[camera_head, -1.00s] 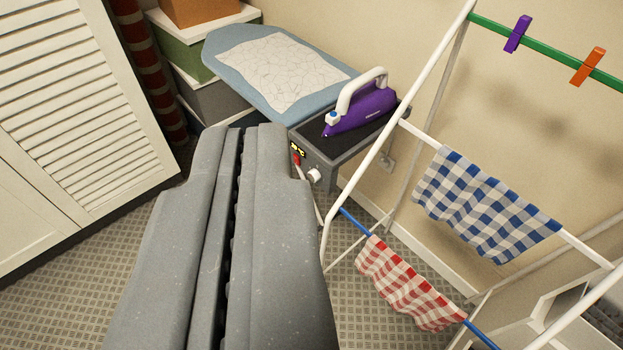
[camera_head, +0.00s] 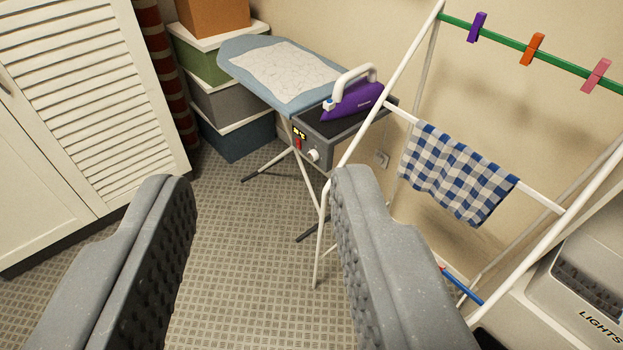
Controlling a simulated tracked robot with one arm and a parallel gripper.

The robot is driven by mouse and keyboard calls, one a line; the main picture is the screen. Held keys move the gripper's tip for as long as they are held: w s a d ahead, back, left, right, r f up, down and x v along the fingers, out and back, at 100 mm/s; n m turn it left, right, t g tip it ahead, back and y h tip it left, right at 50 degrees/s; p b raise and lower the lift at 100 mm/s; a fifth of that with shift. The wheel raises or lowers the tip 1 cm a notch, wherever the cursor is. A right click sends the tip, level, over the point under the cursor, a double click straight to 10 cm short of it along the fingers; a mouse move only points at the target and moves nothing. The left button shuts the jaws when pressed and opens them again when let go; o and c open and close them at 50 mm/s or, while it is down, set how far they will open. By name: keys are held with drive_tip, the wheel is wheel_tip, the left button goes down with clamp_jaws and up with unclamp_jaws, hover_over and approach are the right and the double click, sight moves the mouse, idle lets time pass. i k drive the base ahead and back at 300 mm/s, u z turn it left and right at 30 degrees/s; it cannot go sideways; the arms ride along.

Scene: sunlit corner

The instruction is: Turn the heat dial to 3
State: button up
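The heat dial (camera_head: 313,155) is a small white knob on the dark front panel of the iron's rest (camera_head: 335,138), at the end of the ironing board (camera_head: 240,62). A red switch (camera_head: 298,143) and a small lit yellow display (camera_head: 299,134) sit left of the dial. The display's digits are too small to read. A purple iron (camera_head: 352,101) stands on the rest. My gripper (camera_head: 258,185) is open and empty, its two grey fingers wide apart in the foreground. The dial is beyond the fingers, near the top of the right finger in the picture, and nothing touches it.
A white drying rack (camera_head: 398,57) with a blue checked cloth (camera_head: 458,172) stands close at right, one leg near the dial. A louvred white cabinet (camera_head: 75,95) is at left. Stacked boxes (camera_head: 215,95) are behind. Patterned floor (camera_head: 225,235) between is clear.

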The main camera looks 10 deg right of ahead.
sight(313, 154)
drive_tip(key=z, duration=0.3)
drive_tip(key=i, duration=1.35)
drive_tip(key=z, duration=0.25)
